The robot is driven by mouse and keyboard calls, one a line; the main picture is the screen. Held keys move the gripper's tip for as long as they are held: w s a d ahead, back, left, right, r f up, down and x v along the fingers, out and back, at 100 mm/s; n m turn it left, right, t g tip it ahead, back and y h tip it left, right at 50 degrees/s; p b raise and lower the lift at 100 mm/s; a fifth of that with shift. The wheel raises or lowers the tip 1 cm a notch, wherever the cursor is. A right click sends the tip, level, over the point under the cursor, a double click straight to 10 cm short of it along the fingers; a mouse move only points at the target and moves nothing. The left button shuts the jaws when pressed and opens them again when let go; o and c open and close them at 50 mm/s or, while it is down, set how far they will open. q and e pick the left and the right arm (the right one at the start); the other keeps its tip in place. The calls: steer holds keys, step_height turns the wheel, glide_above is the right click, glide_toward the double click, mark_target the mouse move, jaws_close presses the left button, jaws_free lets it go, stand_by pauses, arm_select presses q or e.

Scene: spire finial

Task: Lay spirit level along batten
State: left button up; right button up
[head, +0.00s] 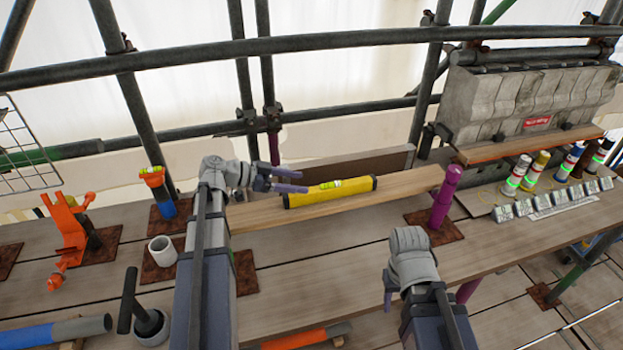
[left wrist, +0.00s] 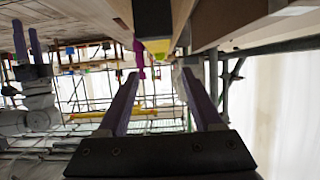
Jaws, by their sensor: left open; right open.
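The yellow spirit level (head: 308,197) with dark end caps lies on the pale wooden batten (head: 412,184), its length running about the same way as the batten. My left gripper (head: 291,181) is open and empty, its fingers at the level's left end and apparently clear of it. In the left wrist view, the level's end (left wrist: 153,22) shows at the top, beyond the gap between the open fingers (left wrist: 160,85). My right gripper (head: 388,300) hangs low over the deck, well apart from the level; its fingers are mostly hidden by its wrist.
A purple post (head: 444,198) stands near the batten's right end. A brown board (head: 350,166) stands behind the batten. Several cans, small blocks and a grey stone piece (head: 530,100) are at the right.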

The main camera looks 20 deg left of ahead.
arm_select(q)
steer(key=shift+v, duration=1.1)
steer(key=s+d+f+n+g+y, duration=0.2)
steer(key=s+d+f+y, duration=0.1)
steer(key=d, duration=0.4)
steer(key=s+d+f+n+g+y, duration=0.2)
steer(key=s+d+f+g+y, duration=0.1)
steer(key=s+d+f, duration=0.3)
steer(key=s+d+f+n+g+y, duration=0.2)
steer(key=s+d+f+g+y, duration=0.1)
steer(key=s+d, duration=0.4)
steer(key=shift+s+d+f+y, duration=0.2)
steer(key=shift+d+f+y, duration=0.25)
steer(key=shift+d, duration=0.15)
steer(key=shift+s+d+f+y, duration=0.2)
steer(key=shift+d+f+y, duration=0.2)
steer(key=shift+d, duration=0.2)
steer(key=shift+s+r+n+y, duration=0.15)
steer(key=shift+s+n+y, duration=0.5)
steer(key=shift+y, duration=0.2)
steer(key=shift+w, duration=0.1)
steer(key=shift+o, duration=0.3)
